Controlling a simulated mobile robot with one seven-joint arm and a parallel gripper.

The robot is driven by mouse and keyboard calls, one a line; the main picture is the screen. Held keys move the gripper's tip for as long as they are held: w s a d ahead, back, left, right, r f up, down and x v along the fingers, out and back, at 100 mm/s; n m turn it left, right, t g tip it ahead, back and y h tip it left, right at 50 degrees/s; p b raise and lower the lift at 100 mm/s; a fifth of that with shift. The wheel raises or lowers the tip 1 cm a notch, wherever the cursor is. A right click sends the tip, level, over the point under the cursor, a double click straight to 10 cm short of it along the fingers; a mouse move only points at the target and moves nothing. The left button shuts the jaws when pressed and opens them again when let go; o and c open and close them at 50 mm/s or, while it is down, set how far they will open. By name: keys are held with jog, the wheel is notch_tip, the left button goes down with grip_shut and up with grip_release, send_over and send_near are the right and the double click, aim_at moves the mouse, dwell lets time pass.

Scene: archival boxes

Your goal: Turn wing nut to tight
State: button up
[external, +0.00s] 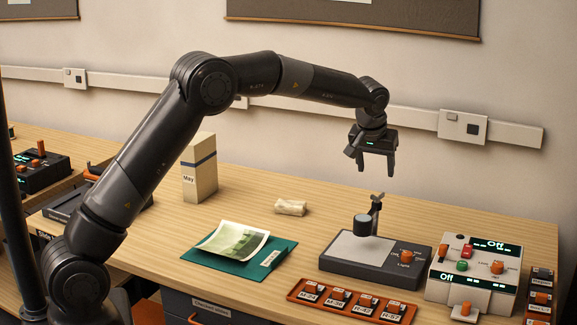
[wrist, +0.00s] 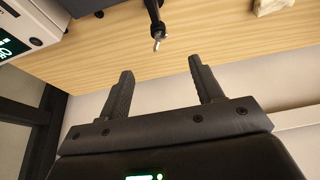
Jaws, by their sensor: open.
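A small metallic wing nut (wrist: 158,38) shows in the wrist view on a dark stand post. My gripper (external: 377,170) hangs in the air above the post, pointing down, open and empty. In the wrist view the wing nut appears just beyond the gap between my gripper's fingertips (wrist: 161,68), apart from both. I cannot tell how tight the nut is.
A control unit (external: 470,278) with knobs stands right of the copy stand. An orange tray (external: 335,306) with several labelled pieces lies in front. A green folder with a photo (external: 245,248), a crumpled cloth (external: 291,207) and a box (external: 200,170) stand left. The wall is close behind.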

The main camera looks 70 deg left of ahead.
aim_at(377, 197)
jog(key=s+d+r+m, duration=0.1)
jog(key=s+d+r, duration=0.4)
jog(key=s, duration=0.3)
jog(key=s+d+r+m+t+h, duration=0.1)
jog(key=s+d+r+m, duration=0.1)
jog(key=s+d+r, duration=0.3)
jog(key=shift+s+d+r, duration=0.35)
jog(key=shift+s+r, duration=1.15)
jog(key=shift+s, duration=0.1)
